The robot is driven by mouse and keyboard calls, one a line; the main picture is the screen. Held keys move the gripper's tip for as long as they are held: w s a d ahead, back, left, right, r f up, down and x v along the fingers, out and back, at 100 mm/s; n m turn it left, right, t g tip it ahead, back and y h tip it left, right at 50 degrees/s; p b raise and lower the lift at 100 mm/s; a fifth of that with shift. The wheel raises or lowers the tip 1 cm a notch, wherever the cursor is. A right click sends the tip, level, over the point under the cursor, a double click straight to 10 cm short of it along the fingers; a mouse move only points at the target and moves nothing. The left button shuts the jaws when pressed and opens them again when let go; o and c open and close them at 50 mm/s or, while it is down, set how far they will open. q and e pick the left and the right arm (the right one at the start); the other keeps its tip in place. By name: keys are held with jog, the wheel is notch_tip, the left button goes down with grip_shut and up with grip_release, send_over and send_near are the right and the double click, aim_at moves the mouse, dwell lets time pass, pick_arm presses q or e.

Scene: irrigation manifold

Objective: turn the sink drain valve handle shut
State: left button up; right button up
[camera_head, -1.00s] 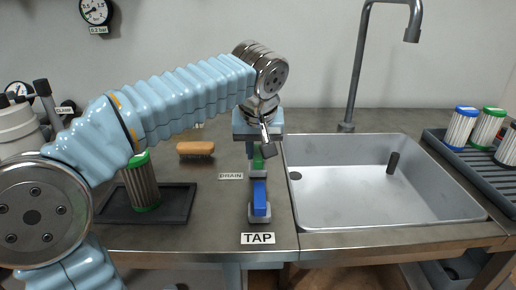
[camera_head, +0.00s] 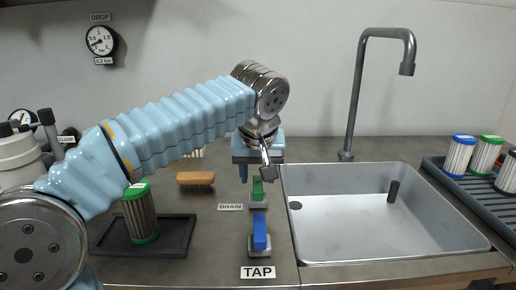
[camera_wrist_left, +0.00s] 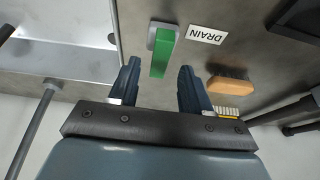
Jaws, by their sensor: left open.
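The drain valve handle is a green lever (camera_head: 257,190) on a grey base beside the DRAIN label, left of the sink. In the left wrist view the green handle (camera_wrist_left: 161,54) shows beyond and between the fingertips. My left gripper (camera_head: 257,172) is open and empty, pointing down just behind and above the handle in the head view. In the left wrist view its two dark fingers (camera_wrist_left: 158,76) stand apart, with no visible contact with the handle. My right gripper is out of view.
A blue tap handle (camera_head: 260,232) stands just in front of the green one. The steel sink (camera_head: 385,220) lies to the right. A brush (camera_head: 196,178) and a dark tray (camera_head: 180,235) holding a green-capped filter (camera_head: 140,215) are to the left.

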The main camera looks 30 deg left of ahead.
pick_arm(q)
jog(key=p+v, duration=0.2)
jog(key=v, duration=0.9)
